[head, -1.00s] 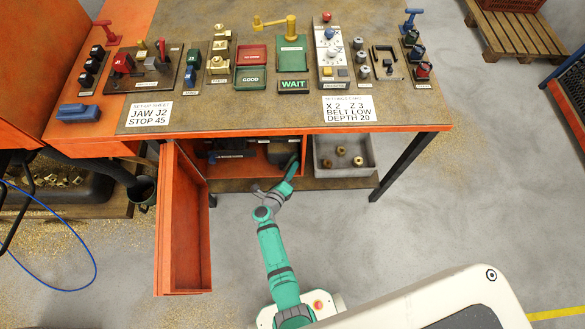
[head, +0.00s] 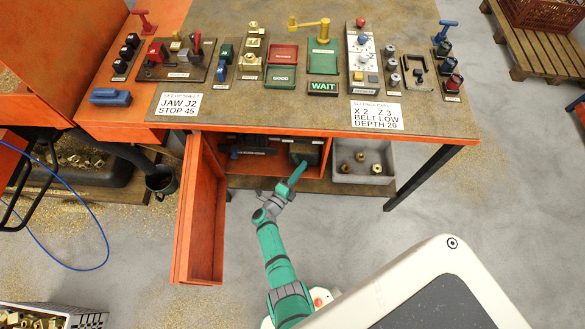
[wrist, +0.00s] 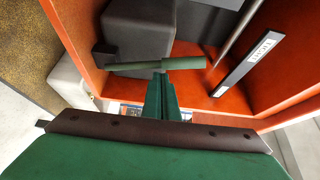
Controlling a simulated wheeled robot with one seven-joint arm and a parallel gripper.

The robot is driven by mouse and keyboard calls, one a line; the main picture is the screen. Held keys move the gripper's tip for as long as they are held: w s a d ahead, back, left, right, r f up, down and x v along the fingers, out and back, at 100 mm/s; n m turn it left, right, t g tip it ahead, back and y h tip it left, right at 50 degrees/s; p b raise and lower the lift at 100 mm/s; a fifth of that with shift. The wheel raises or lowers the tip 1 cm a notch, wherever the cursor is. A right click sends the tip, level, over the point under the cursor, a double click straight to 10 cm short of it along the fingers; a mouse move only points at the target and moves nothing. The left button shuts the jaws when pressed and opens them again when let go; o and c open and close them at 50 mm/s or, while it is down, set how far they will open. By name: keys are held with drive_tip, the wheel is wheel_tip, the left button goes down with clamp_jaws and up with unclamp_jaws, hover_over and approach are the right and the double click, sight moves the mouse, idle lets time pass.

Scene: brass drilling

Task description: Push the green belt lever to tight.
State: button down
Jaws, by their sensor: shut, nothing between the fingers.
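The green belt lever (wrist: 185,63) shows in the wrist view as a green bar lying across the picture inside the open orange cabinet, in front of a dark grey housing (wrist: 138,28). My gripper (wrist: 161,80) is shut and empty. Its fingertips overlap the underside of the bar near its middle in the picture; I cannot tell whether they touch it. In the head view my gripper (head: 298,172) is at the cabinet opening under the bench, and the lever cannot be made out there. The setting sheet (head: 376,114) on the bench reads BELT LOW.
The open orange cabinet door (head: 200,215) stands left of my arm. A grey bin (head: 363,178) with brass parts sits right of the opening. In the wrist view a rod (wrist: 236,38) and a labelled dark strip (wrist: 248,68) lie right of the lever. The benchtop (head: 250,115) is above.

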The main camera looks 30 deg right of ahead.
drive_tip(key=shift+w+a+f+n, duration=0.2)
drive_tip(key=shift+w+a+n, duration=0.2)
drive_tip(key=shift+a, duration=0.15)
drive_tip(key=shift+a, duration=0.1)
drive_tip(key=shift+w+a, duration=0.1)
drive_tip(key=shift+a, duration=0.1)
drive_tip(key=shift+a, duration=0.15)
